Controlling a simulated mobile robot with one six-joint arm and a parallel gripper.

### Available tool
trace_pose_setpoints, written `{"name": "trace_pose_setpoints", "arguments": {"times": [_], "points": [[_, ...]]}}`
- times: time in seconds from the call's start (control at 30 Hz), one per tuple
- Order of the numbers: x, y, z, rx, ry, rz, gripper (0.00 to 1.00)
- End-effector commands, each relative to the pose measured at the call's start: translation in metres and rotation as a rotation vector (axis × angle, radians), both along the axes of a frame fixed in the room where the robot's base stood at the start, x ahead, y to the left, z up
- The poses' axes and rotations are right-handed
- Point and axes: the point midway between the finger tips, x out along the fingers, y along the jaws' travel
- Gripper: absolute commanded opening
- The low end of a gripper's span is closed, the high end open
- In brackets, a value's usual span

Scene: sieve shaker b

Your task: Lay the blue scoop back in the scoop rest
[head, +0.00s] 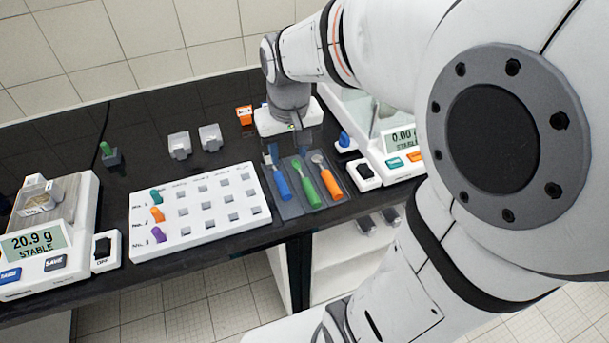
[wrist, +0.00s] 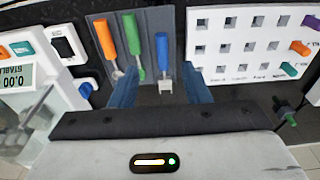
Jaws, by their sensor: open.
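The blue scoop (head: 282,184) lies at the left of the grey scoop rest (head: 287,211) in the head view, beside a green scoop (head: 304,186) and an orange scoop (head: 327,181). In the wrist view the blue scoop (wrist: 162,50) lies along the edge of the rest (wrist: 147,29), with its pale bowl end towards me. My gripper (wrist: 160,90) is open, its two blue fingers apart on either side of that end, holding nothing. Its body hides part of the bench behind the rest in the head view. Whether the fingers touch the scoop I cannot tell.
A white grid rack (head: 215,232) with coloured pegs stands left of the rest. A balance (head: 403,140) stands right, another (head: 52,262) far left. Two small grey blocks (head: 180,145) and a green-topped peg (head: 107,152) stand behind. Dark bench is clear between them.

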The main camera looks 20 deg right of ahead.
Motion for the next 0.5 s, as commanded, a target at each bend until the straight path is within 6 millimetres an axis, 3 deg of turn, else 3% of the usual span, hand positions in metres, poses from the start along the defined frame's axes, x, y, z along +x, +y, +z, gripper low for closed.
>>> {"name": "trace_pose_setpoints", "arguments": {"times": [0.03,0.2,0.33,0.5], "points": [[-0.019,0.0,0.006,0.0,-0.031,-0.001,0.43],[-0.069,-0.001,0.012,-0.001,-0.105,-0.002,0.43],[-0.092,-0.001,0.01,-0.001,-0.141,-0.002,0.43],[-0.103,-0.003,0.008,-0.002,-0.156,-0.003,0.43]]}}
